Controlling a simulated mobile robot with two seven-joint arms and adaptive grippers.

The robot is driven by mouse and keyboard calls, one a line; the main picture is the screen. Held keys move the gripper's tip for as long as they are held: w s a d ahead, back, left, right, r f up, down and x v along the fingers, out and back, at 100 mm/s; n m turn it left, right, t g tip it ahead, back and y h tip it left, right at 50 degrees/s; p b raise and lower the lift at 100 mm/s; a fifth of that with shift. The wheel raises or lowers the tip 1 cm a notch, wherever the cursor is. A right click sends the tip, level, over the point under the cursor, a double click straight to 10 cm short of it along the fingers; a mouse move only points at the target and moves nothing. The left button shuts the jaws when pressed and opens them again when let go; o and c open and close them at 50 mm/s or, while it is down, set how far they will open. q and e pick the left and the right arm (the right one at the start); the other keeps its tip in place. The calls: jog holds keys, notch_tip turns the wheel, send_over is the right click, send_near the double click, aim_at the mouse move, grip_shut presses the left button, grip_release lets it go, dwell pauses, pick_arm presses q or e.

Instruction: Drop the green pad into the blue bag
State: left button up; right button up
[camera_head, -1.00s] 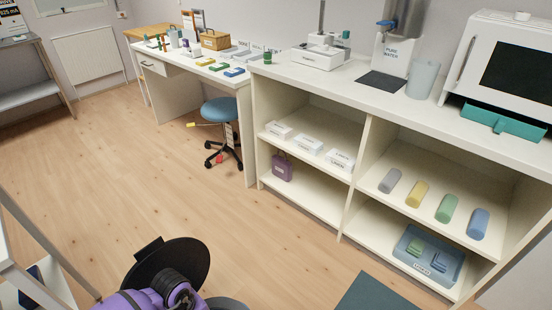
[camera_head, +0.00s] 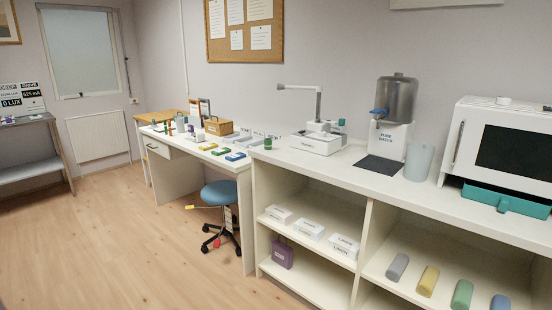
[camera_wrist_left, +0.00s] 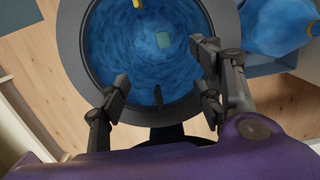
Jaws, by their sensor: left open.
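In the left wrist view, a blue bag-like lining (camera_wrist_left: 120,50) fills a round opening with a wide grey rim (camera_wrist_left: 226,15). A small green square pad (camera_wrist_left: 165,42) shows within the opening, over the blue lining. I cannot tell whether it rests on the lining or is above it. My left gripper (camera_wrist_left: 162,84) is open, with its fingers apart over the near side of the opening and nothing between them. My right gripper is in neither current view.
A yellow item (camera_wrist_left: 138,3) shows at the opening's far side. Another blue bag-like thing (camera_wrist_left: 275,25) lies to the right. In the head view, a shelf unit (camera_head: 365,215) holds linen boxes (camera_head: 309,229) and coloured rolls (camera_head: 428,281). A blue stool (camera_head: 220,193) stands by the desk. Floor at left is clear.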

pick_arm(q)
notch_tip(320, 180, up, 12)
jog(key=shift+w+a, duration=0.4)
jog(key=shift+a, duration=0.05)
